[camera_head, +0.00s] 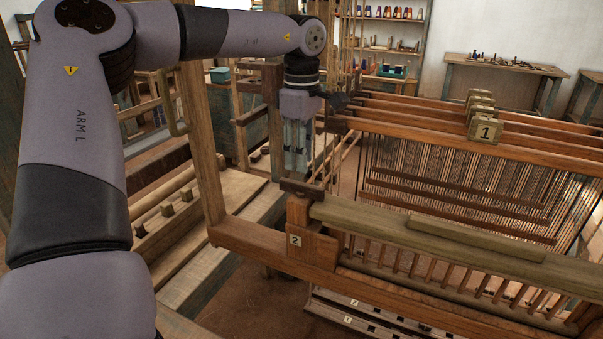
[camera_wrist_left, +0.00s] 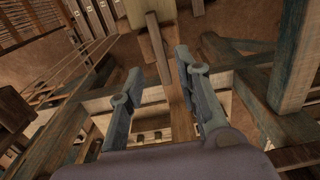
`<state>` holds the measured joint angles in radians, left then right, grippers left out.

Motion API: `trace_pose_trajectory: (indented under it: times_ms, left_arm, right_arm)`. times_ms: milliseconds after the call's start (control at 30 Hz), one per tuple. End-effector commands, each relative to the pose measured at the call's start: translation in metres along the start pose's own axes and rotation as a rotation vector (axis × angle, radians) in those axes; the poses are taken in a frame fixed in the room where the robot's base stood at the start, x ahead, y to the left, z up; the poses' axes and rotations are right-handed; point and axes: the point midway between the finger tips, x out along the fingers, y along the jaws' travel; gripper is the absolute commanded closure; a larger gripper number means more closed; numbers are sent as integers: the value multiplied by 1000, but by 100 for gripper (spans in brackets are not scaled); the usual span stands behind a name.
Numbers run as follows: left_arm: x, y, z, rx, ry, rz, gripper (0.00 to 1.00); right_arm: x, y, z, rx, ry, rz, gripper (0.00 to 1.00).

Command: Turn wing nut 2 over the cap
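A wooden block labelled 2 (camera_head: 296,240) stands at the left end of the long greenish wooden cap (camera_head: 450,237) in the head view. A small dark bar (camera_head: 302,188) lies on top of this post and looks like wing nut 2. My left gripper (camera_head: 296,172) points down just above the bar. In the left wrist view my left gripper (camera_wrist_left: 159,61) has its fingers apart, with a narrow wooden bar (camera_wrist_left: 158,47) showing between them, apparently the wing nut. I cannot tell whether the fingers touch it. My right gripper is not in view.
Several stacked beams with a block labelled 1 (camera_head: 485,132) stand behind the cap at the right. A loose wooden piece (camera_head: 475,239) lies on the cap. A loom upright (camera_head: 203,150) stands left of the gripper. Cords hang close behind it.

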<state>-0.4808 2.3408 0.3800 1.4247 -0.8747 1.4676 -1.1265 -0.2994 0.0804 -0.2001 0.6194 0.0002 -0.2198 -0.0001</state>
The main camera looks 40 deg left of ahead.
Motion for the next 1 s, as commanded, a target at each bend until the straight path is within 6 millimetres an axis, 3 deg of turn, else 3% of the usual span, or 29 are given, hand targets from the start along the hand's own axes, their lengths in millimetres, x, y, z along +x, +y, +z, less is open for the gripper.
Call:
trace_pose_trajectory:
  times_ms: [100,333,1000]
  left_arm:
    - [-26,1,0,-1,1,3,69]
    - [-54,0,0,0,1,-1,69]
    - [-58,0,0,0,0,-1,69]
  right_arm:
    - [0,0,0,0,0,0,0]
    - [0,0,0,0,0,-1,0]
    - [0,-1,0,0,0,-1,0]
